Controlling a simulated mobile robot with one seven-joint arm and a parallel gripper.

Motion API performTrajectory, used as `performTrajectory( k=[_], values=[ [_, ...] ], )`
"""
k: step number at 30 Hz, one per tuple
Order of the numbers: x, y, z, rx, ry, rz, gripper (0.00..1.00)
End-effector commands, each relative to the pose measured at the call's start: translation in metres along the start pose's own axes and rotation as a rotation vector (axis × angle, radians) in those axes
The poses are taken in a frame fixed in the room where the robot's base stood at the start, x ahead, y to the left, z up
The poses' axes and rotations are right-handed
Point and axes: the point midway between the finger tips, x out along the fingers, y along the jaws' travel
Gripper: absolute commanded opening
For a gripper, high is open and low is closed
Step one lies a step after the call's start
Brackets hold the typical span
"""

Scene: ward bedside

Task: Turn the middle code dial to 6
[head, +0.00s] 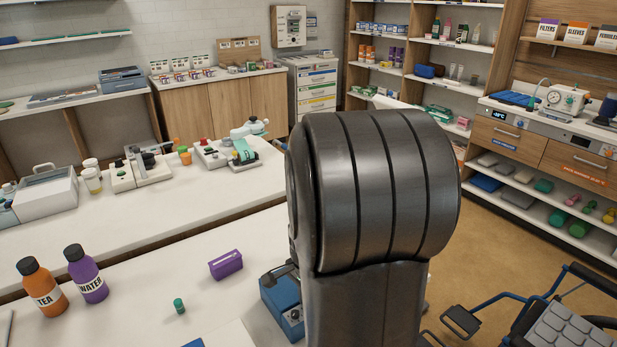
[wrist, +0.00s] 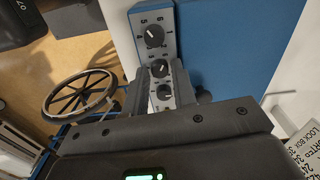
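The blue lock box (wrist: 222,40) carries a grey strip with three black dials, seen close up in the wrist view. One end dial (wrist: 155,37) shows clearly with numbers around it. The middle code dial (wrist: 160,69) and the other end dial (wrist: 164,92) are closer to my gripper and partly framed by its fingers; their numbers are too small to read surely. My gripper (wrist: 159,66) has its dark fingers apart, one on each side of the strip near the middle dial. I cannot tell whether they touch it. In the head view the box (head: 283,302) is mostly hidden by my arm.
A printed card (wrist: 300,145) lies beside the box, partly cut off. On the table are a tea bottle (head: 43,287), a water bottle (head: 87,274), a purple case (head: 226,264) and a small green-capped vial (head: 179,306). A wheelchair (head: 560,320) stands at the right.

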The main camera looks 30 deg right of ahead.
Motion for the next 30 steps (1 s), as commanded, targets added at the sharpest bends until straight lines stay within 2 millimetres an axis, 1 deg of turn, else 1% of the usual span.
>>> performTrajectory(
  k=[30],
  values=[
    [0.0001, 0.0003, -0.0003, -1.04, 0.0, 0.0, 0.28]
  ],
)
